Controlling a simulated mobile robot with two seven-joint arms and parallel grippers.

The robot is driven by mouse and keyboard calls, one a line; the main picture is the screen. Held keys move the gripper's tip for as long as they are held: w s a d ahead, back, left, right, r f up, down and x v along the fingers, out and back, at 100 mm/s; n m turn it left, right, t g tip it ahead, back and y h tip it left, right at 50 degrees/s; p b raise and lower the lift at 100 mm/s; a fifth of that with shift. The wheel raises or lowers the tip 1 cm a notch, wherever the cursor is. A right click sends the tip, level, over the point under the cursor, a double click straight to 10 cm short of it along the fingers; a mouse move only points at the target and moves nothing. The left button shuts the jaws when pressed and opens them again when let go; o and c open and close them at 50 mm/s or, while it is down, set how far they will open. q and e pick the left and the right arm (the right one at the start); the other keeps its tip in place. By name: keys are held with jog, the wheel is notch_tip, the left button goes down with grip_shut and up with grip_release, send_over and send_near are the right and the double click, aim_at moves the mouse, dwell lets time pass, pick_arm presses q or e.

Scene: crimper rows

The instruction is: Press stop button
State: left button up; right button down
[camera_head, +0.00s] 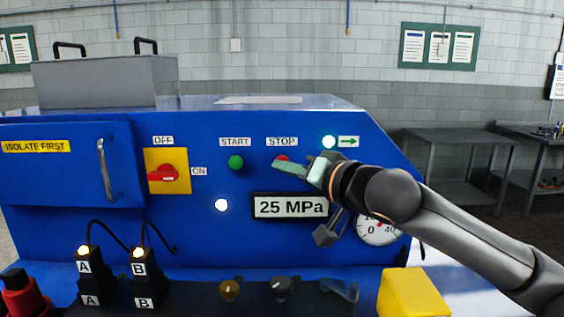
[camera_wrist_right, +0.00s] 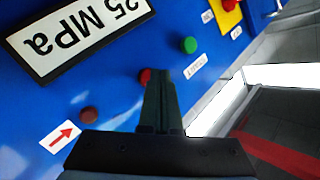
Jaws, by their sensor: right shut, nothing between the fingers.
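The red stop button (camera_head: 283,157) is on the blue panel under the STOP label (camera_head: 282,142). My right gripper (camera_head: 278,166) is in front of it and hides its lower part in the head view. In the right wrist view the stop button (camera_wrist_right: 145,76) shows just left of the tips of my shut right gripper (camera_wrist_right: 162,78). I cannot tell whether the tips touch the button or the panel. My left gripper is in neither view.
The green start button (camera_head: 235,162) is left of the stop button. A lit lamp (camera_head: 329,142) sits by a green arrow to the right. A 25 MPa display (camera_head: 290,207) is below, with a gauge (camera_head: 378,228) beside it. A red switch (camera_head: 163,173) is farther left.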

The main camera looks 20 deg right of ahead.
jog(key=shift+w+d, duration=0.15)
jog(key=shift+w, duration=0.35)
dwell(0.8)
jog(key=shift+s, duration=0.1)
jog(key=shift+s+a, duration=0.25)
jog(key=shift+s, duration=0.5)
jog(key=shift+s, duration=0.1)
jog(key=shift+s+a+b, duration=0.1)
jog(key=shift+s+a, duration=0.15)
jog(key=shift+s, duration=0.5)
jog(key=shift+s+a+b, duration=0.1)
jog(key=shift+s+a, duration=0.1)
jog(key=shift+s, duration=0.6)
jog(key=shift+s+a+b, duration=0.1)
jog(key=shift+s+a, duration=0.15)
jog(key=shift+s, duration=0.5)
